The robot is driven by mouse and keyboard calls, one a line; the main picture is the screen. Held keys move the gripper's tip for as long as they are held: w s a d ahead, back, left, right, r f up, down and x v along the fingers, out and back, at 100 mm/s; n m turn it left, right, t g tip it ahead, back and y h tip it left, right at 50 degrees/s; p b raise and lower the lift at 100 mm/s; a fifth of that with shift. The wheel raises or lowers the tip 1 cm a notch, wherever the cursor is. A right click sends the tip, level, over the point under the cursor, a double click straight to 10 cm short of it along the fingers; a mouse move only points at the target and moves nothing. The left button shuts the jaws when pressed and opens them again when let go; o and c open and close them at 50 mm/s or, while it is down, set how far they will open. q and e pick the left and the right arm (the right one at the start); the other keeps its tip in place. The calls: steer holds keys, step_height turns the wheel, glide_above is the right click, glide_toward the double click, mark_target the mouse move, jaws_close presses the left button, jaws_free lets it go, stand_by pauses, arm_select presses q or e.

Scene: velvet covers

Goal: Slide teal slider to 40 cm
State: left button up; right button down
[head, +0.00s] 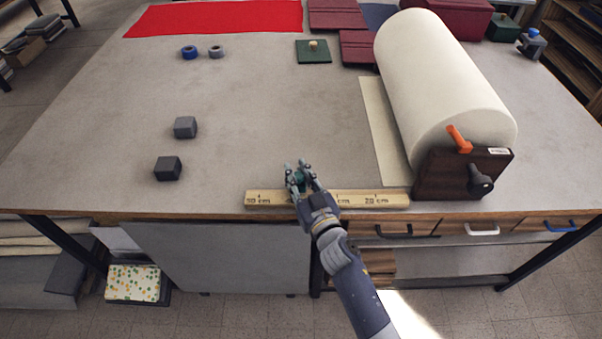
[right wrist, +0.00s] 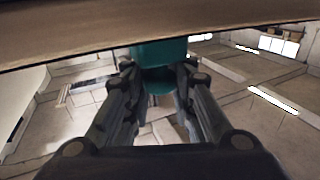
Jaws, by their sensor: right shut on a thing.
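A pale wooden ruler (head: 373,199) lies along the front edge of the table. The teal slider (head: 298,181) sits on the ruler between the left and middle labels, mostly covered by my gripper. My right gripper (head: 298,170) is shut on the slider. In the right wrist view, the slider (right wrist: 158,52) shows teal between the two fingers (right wrist: 158,74), under a wooden edge. My left gripper is not in view.
A large cream roll (head: 440,85) on a dark wooden stand (head: 440,172) is right of the ruler. Two grey blocks (head: 185,127) (head: 168,168) stand on the table at left. The tabletop behind the ruler's left end is clear. Drawers with handles (head: 482,230) are below the edge.

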steer(key=c, duration=1.4)
jaws_free()
steer(key=shift+s+f, duration=0.2)
steer(key=shift+f, duration=0.15)
steer(key=shift+s+r, duration=0.15)
steer(key=shift+r, duration=0.05)
steer(key=shift+s+d, duration=0.3)
steer(key=v, duration=1.1)
steer(key=shift+s+a, duration=0.1)
